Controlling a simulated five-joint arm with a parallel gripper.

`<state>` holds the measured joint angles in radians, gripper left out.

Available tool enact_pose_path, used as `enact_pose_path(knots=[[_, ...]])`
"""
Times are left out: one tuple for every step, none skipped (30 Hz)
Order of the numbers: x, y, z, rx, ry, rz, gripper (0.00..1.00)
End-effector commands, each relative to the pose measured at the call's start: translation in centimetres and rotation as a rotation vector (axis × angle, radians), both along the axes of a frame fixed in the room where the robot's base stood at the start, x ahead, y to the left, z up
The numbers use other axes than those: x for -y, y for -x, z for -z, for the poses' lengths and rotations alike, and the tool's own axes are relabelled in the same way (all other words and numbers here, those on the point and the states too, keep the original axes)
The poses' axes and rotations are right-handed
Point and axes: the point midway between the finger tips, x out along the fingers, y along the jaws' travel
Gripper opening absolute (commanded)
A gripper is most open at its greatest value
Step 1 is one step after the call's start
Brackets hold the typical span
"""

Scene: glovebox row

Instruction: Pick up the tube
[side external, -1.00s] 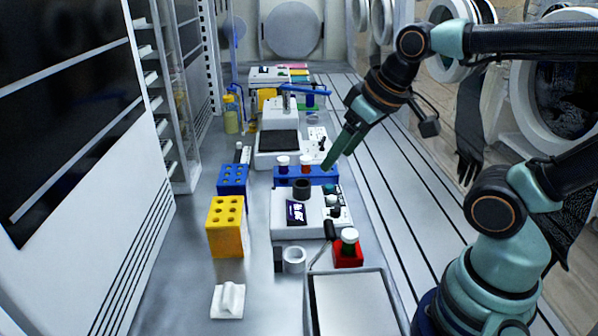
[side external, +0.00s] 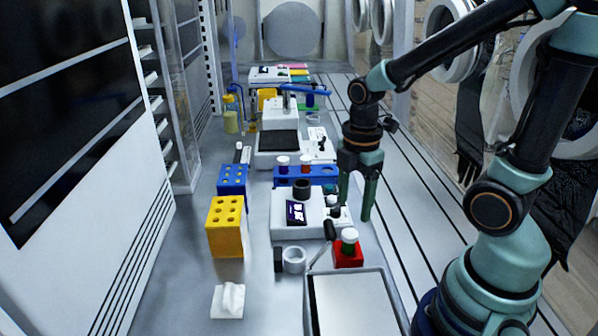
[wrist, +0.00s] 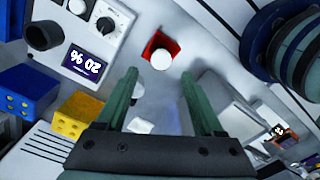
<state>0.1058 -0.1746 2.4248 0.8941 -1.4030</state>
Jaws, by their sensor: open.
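Two more tubes, one blue (side external: 283,164) and one red-brown (side external: 305,165), stand in a blue rack (side external: 322,178).
A white instrument with a display (side external: 290,222) stands left of my gripper. A yellow block (side external: 226,232), a white ring-shaped cup (side external: 294,261) and a grey-rimmed tray (side external: 345,273) are near the front. The slatted floor to the right is clear.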

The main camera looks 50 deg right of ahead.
Motion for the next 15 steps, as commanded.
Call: enact_pose_path(knots=[[0.0,0.2,1.1,-0.008,-0.001,0.000,0.69],[0.0,0.2,1.6,-0.008,-0.001,0.001,0.69],[0.0,0.2,2.3,-0.007,-0.001,0.001,0.69],[0.0,0.2,2.7,-0.007,-0.001,0.001,0.69],[0.0,0.1,3.1,-0.006,-0.001,0.001,0.69],[0.0,0.1,3.5,-0.005,0.000,0.001,0.69],[0.0,0.1,3.8,-0.005,0.000,0.001,0.69],[0.0,0.1,4.1,-0.004,0.000,0.002,0.69],[0.0,0.1,4.3,-0.002,-0.001,0.002,0.69],[0.0,0.1,4.4,-0.002,-0.001,0.002,0.69],[0.0,0.1,4.6,-0.002,-0.001,0.002,0.69],[0.0,0.1,4.7,-0.001,0.000,0.002,0.69],[-0.1,0.1,4.8,0.000,0.000,0.002,0.69],[-0.1,0.1,5.0,-0.001,0.000,0.002,0.69],[-0.1,0.1,5.3,-0.003,-0.001,0.002,0.69]])
